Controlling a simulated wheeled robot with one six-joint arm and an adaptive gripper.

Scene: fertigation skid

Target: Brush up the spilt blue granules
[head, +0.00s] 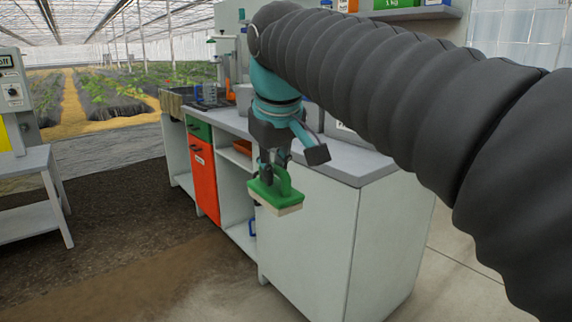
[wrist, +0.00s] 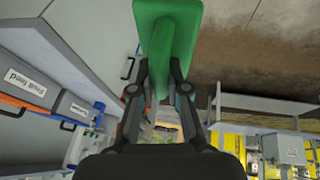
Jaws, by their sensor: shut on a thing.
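A green hand brush (head: 264,193) with a pale bristle block hangs in the air beside the bench, bristles facing down. My gripper (head: 272,172) is shut on its arched green handle. In the wrist view the green brush (wrist: 167,28) fills the top middle, held between both fingers of my gripper (wrist: 160,80). No blue granules can be made out in either view.
A bench (head: 350,165) with white panels stands behind the brush. It has an orange door (head: 204,178), a green drawer (head: 199,129) and open shelves. A side table (head: 30,190) stands at the left. The brown floor between them is clear.

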